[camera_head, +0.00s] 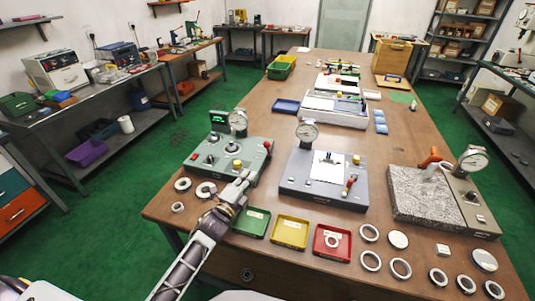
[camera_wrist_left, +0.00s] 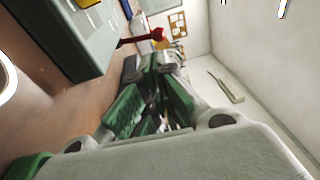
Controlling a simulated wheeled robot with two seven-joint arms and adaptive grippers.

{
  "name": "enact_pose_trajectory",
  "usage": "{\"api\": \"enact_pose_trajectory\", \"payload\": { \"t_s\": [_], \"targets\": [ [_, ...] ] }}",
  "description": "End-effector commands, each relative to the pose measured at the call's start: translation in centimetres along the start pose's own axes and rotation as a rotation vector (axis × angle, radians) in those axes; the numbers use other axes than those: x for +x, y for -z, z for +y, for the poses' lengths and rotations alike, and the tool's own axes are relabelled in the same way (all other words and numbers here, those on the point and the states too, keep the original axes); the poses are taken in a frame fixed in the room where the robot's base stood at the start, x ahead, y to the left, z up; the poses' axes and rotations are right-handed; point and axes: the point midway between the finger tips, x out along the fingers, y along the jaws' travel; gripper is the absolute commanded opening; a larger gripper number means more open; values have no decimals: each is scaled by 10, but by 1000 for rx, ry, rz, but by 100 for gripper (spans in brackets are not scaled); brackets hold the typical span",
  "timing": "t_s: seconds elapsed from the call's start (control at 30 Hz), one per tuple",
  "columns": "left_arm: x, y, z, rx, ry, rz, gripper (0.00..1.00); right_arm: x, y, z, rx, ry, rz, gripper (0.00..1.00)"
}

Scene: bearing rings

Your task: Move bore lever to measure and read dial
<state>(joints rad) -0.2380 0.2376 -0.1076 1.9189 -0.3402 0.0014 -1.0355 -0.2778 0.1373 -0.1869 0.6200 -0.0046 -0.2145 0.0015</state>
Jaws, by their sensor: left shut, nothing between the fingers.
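The green gauge unit (camera_head: 205,168) stands on the table at left, with a round dial (camera_head: 238,122), a small lit green display (camera_head: 218,117) and a red-knobbed lever (camera_head: 265,145) on its right side. The red-knobbed lever also shows in the left wrist view (camera_wrist_left: 150,37), beyond the fingers. My left gripper (camera_head: 250,178) is shut and empty at the front right corner of the green unit, below the lever and apart from it. The fingers show in the left wrist view (camera_wrist_left: 155,85). The dial reading is too small to tell. My right gripper is not in view.
A grey gauge unit (camera_head: 295,185) with a red-knobbed lever (camera_head: 350,184) stands in the middle. A granite block (camera_head: 415,205) with a dial stands at right. Green (camera_head: 251,233), yellow (camera_head: 291,246) and red (camera_head: 328,254) trays and several rings lie along the front.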

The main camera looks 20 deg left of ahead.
Motion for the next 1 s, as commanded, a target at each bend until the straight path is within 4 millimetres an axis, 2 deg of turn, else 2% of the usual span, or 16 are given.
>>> {"api": "enact_pose_trajectory", "payload": {
  "t_s": [0.57, 1.0],
  "targets": [
    [2, 0, 0, 3, 3, 2, 0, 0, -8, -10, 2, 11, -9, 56],
    [29, 0, -1, 3, 4, 1, 0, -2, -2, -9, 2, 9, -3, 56]
  ]
}}
